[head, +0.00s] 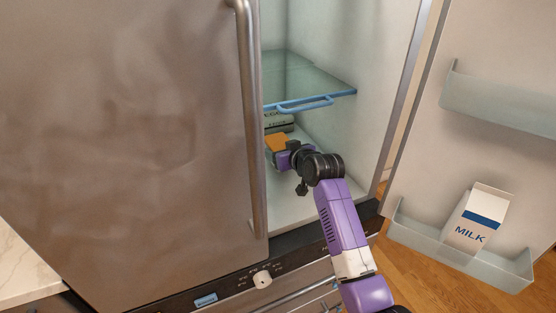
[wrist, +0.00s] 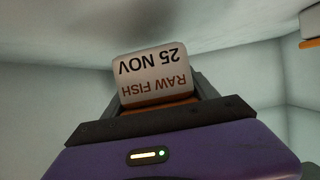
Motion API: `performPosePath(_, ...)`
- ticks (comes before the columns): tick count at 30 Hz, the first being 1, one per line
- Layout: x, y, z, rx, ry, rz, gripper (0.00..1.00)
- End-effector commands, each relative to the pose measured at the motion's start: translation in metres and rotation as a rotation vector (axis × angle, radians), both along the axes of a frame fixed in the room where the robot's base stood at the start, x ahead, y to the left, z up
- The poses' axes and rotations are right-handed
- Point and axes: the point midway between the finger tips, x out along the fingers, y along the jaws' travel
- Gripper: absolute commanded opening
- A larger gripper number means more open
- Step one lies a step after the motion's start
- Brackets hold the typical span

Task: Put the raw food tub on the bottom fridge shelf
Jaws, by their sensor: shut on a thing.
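The raw food tub (wrist: 152,76) shows in the wrist view with a label reading "RAW FISH 25 NOV", upside down in the picture. My gripper (wrist: 155,98) is shut on it. In the head view the tub's orange part (head: 277,142) shows just past my gripper (head: 284,156), inside the open fridge and below the glass shelf (head: 300,78). The bottom shelf (head: 300,207) is the pale floor of the fridge, and the tub is low over it or on it; I cannot tell if they touch. The fridge's left door hides part of the tub.
An egg box (head: 277,121) sits behind the tub under the glass shelf. The closed left door (head: 130,130) and its handle (head: 252,120) stand close to my arm. The open right door holds a milk carton (head: 478,217) in its bin (head: 462,262). The bottom shelf's front is clear.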

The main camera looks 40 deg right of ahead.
Motion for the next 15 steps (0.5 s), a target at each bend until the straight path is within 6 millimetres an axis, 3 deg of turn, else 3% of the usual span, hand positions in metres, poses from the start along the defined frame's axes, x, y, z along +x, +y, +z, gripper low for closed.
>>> performPosePath(7,0.0,0.0,-0.031,-0.001,0.0,-0.001,0.04)
performPosePath(15,0.0,0.0,-0.032,-0.002,-0.003,-0.001,0.04)
